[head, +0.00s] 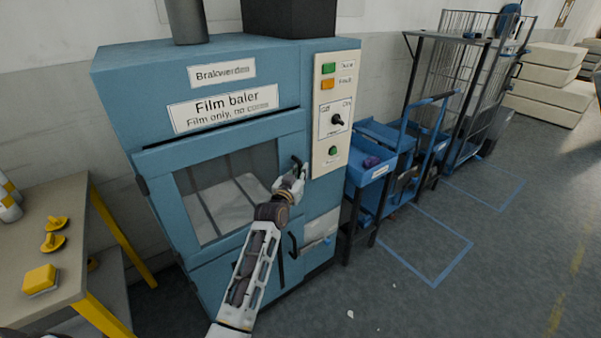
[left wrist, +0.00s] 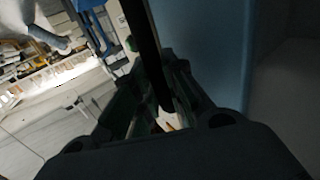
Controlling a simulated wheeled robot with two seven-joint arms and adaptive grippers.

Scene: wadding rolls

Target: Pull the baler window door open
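The film baler (head: 215,60) is a blue cabinet against the wall. Its window door (head: 160,165) has a blue frame around a glass pane (head: 225,190), with pale material behind it. A dark line runs above the door's top edge; I cannot tell if the door is ajar. My left gripper (head: 293,180) is at the dark door handle (head: 297,162) on the door's right side. In the left wrist view, a black bar, the handle (left wrist: 148,50), runs between the fingers of the left gripper (left wrist: 160,85), which look closed on it. My right gripper is not in view.
A control panel (head: 336,110) with buttons and a switch is right of the door. A table (head: 55,205) with yellow items stands at left. Blue carts (head: 385,150) and a wire cage (head: 465,65) stand at right. The floor in front is mostly clear.

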